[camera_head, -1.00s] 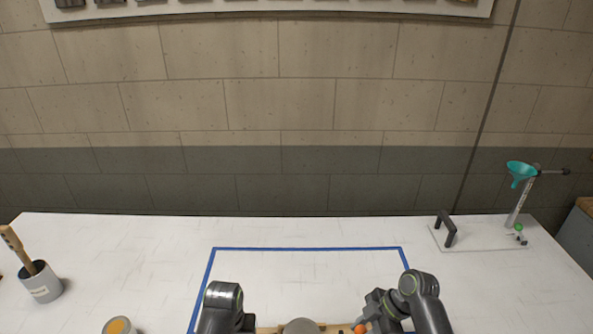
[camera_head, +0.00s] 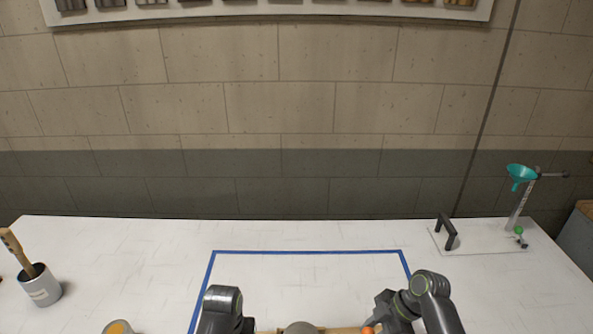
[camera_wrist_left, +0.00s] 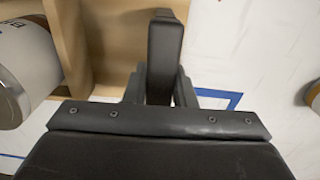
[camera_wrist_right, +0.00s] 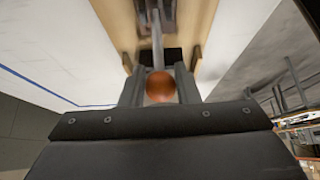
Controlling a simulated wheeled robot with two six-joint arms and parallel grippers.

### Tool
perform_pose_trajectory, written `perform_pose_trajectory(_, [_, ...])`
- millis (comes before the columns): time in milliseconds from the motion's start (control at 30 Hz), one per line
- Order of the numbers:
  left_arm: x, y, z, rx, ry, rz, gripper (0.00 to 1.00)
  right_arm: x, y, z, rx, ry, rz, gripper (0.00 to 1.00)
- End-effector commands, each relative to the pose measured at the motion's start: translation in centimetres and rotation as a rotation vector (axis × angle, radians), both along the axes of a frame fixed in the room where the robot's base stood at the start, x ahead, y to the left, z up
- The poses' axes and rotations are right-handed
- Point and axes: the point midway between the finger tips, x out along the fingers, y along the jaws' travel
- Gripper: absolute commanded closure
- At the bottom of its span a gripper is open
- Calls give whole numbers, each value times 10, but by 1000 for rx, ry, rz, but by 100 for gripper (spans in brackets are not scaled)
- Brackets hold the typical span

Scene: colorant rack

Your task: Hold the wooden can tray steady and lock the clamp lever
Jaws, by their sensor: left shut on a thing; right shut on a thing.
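The wooden can tray shows as a thin strip (camera_head: 345,330) at the bottom edge of the head view, with a grey can top (camera_head: 300,328) beside it. In the left wrist view the tray (camera_wrist_left: 75,35) has a dark upright handle (camera_wrist_left: 164,50). My left gripper (camera_wrist_left: 160,88) is shut on that handle. The clamp lever's orange ball knob (camera_wrist_right: 160,87) sits between the fingers of my right gripper (camera_wrist_right: 160,75), which is shut on it. The lever's grey arm (camera_wrist_right: 157,40) runs from the knob over the tray's wood. The clamp's catch is not clear.
Blue tape (camera_head: 305,252) frames the work area on the white table. An open can with orange contents (camera_head: 118,327) and a brush pot (camera_head: 40,285) are at left. A funnel stand (camera_head: 518,205) is back right.

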Motion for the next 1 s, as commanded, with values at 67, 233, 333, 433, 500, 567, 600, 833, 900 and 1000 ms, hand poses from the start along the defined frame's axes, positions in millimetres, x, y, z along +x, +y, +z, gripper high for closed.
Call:
perform_pose_trajectory(67, [-1, 6, -1, 14, 2, 4, 100, 1, -4, 0, -11, -1, -3, 99])
perform_pose_trajectory(233, [-1, 6, -1, 14, 2, 4, 100, 1, -5, 0, -12, -1, -3, 99])
perform_pose_trajectory(333, [-1, 6, -1, 14, 2, 4, 100, 1, -9, 0, -12, -1, -3, 98])
perform_pose_trajectory(433, [-1, 6, -1, 14, 2, 4, 100, 1, -14, 1, -12, -1, -3, 98])
perform_pose_trajectory(500, [-1, 6, -1, 14, 2, 4, 100, 1, -17, 1, -12, -1, -3, 99])
perform_pose_trajectory(567, [-1, 6, -1, 14, 2, 4, 100, 1, -20, 2, -13, 0, -2, 99])
perform_pose_trajectory(600, [-1, 6, -1, 14, 2, 4, 100, 1, -22, 2, -13, -1, -3, 99])
perform_pose_trajectory(833, [-1, 6, -1, 14, 3, 4, 100, 1, -24, 2, -11, 0, -2, 99])
perform_pose_trajectory(900, [-1, 6, -1, 14, 3, 4, 100, 1, -24, 2, -11, 0, -2, 99])
perform_pose_trajectory(1000, [-1, 6, -1, 14, 3, 4, 100, 1, -24, 2, -11, 0, -2, 99])
